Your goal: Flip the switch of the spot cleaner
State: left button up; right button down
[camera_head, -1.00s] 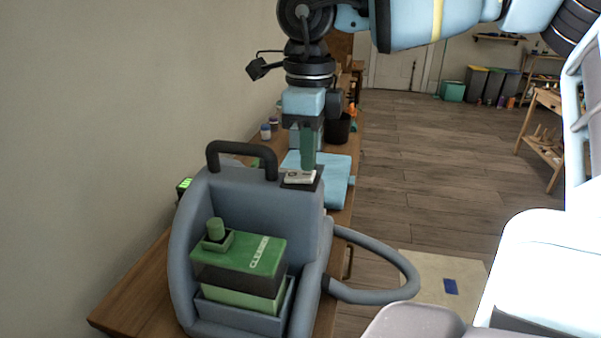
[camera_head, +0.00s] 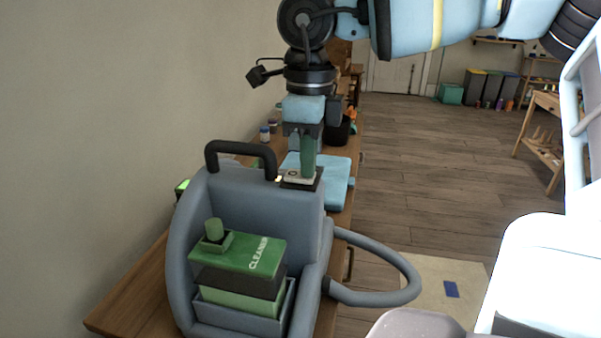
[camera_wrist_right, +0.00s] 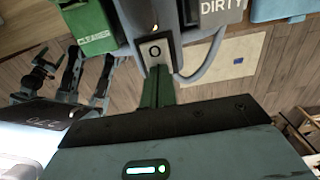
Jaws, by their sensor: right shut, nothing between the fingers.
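The spot cleaner (camera_head: 247,205) is a grey-blue machine with a black handle, standing on a wooden table. A green bottle marked CLEANER (camera_head: 240,253) sits in its front. Its switch (camera_head: 292,177) is a pale rocker in a dark frame on top, right of the handle. In the right wrist view the switch (camera_wrist_right: 155,51) shows an "O" mark. My right gripper (camera_head: 308,174) points down with its green fingers shut and empty. The fingertips are at the switch and hide part of it; I cannot tell whether they touch.
A grey hose (camera_head: 405,275) loops out to the right of the cleaner. A folded blue cloth (camera_head: 338,180), small jars (camera_head: 265,134) and a black pot (camera_head: 338,131) are behind it on the table. The wall is close on the left. Open wooden floor (camera_head: 430,165) lies right.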

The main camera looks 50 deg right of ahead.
jog(key=shift+r+p, duration=2.25)
jog(key=shift+r, duration=1.25)
pick_arm(q)
jog(key=shift+t, duration=0.4)
jog(key=r, duration=0.1)
jog(key=w+r, duration=0.1)
jog(key=r, duration=0.1)
jog(key=w+r, duration=0.1)
jog(key=shift+w+r, duration=0.15)
jog(key=shift+r, duration=0.2)
